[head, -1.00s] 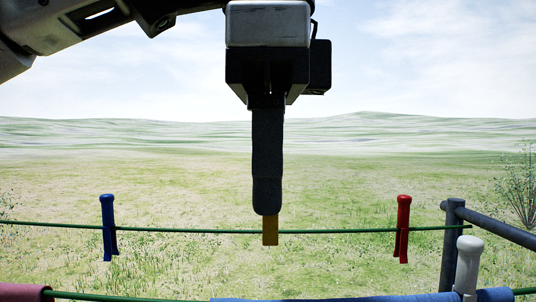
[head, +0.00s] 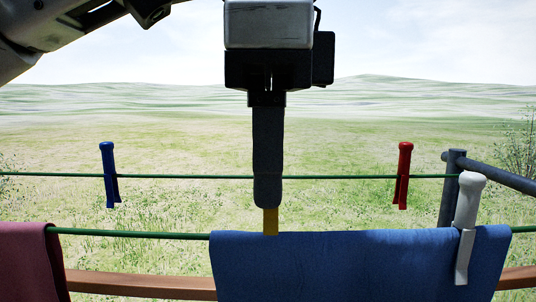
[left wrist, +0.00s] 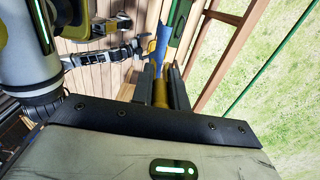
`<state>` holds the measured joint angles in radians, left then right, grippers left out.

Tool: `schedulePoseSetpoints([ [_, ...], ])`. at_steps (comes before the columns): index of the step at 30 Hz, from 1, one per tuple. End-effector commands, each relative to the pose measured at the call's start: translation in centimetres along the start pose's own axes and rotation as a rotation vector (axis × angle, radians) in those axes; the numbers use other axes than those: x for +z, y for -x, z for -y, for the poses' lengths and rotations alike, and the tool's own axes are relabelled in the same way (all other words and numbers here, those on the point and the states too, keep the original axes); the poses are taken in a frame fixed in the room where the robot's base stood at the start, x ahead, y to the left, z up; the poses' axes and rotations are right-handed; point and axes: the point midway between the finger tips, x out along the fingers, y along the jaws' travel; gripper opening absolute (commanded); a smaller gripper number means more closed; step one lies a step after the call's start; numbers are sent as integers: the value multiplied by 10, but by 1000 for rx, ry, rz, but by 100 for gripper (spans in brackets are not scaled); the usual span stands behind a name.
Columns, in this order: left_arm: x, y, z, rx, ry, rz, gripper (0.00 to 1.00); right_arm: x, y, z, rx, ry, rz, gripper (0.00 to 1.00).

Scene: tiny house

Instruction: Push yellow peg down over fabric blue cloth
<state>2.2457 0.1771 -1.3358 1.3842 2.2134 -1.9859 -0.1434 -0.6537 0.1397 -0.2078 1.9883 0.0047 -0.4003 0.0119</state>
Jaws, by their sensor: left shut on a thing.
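My left gripper (head: 267,200) comes down from the top middle of the head view, shut on the yellow peg (head: 270,222). Only the peg's lower end shows below the fingers, right at the top edge of the blue cloth (head: 350,265); I cannot tell whether it touches the cloth. In the left wrist view the yellow peg (left wrist: 160,93) sits between the two dark fingers (left wrist: 162,88), with the blue cloth (left wrist: 157,52) beyond. The blue cloth hangs over the near green line (head: 140,235). My right gripper is not clearly identifiable in either view.
A white peg (head: 467,215) grips the blue cloth near its right end. A dark red cloth (head: 28,260) hangs at the left. A blue peg (head: 108,175) and a red peg (head: 403,175) sit on the far line. A grey post (head: 452,190) stands at the right; a wooden rail (head: 140,285) runs below.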

Motion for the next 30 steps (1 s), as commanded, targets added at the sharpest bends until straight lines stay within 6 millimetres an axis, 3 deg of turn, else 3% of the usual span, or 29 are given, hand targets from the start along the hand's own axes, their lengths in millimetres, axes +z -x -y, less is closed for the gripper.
schedulePoseSetpoints([
  [30, 0, -21, 0, 1, 0, -1, 0, 11, -6, -2, 3, 0, 6, 100],
])
